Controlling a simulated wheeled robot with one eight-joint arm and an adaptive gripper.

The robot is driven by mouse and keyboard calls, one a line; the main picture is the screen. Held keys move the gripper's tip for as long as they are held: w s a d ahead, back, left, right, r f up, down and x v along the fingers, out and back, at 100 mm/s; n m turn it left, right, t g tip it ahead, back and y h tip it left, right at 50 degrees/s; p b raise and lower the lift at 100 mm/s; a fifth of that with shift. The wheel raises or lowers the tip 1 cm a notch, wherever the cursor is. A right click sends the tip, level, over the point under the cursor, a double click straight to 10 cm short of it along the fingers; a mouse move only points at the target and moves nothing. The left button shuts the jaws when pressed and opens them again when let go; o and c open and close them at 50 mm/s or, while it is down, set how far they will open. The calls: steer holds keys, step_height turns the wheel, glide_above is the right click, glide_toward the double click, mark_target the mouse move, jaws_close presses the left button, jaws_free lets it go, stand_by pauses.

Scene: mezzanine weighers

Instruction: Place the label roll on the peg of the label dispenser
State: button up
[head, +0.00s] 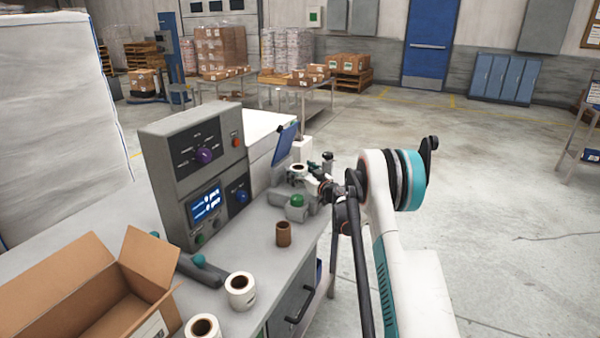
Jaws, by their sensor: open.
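A white label roll (297,169) with a brown core is at the far end of the bench, close to my gripper (312,170). My gripper is small and partly hidden by my arm; its jaws are open. Whether they touch this roll I cannot tell. A low grey device with a green knob (297,201), possibly the label dispenser, sits just below that roll. I cannot make out its peg, or whether the roll is on it. Two more white rolls stand at the near edge, one upright (241,299) and one cut off by the frame (203,330).
A grey control box (169,146) with a lit display stands on the bench (263,263). A brown cylinder (283,235) stands near the bench's front edge. An open carton (75,312) and a grey-green handled tool (205,271) are at near left. Open floor lies right.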

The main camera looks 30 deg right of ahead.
steer(key=shift+r, duration=0.2)
steer(key=s+d+p, duration=0.2)
steer(key=s, duration=1)
steer(key=shift+p, duration=0.35)
steer(key=shift+w, duration=0.1)
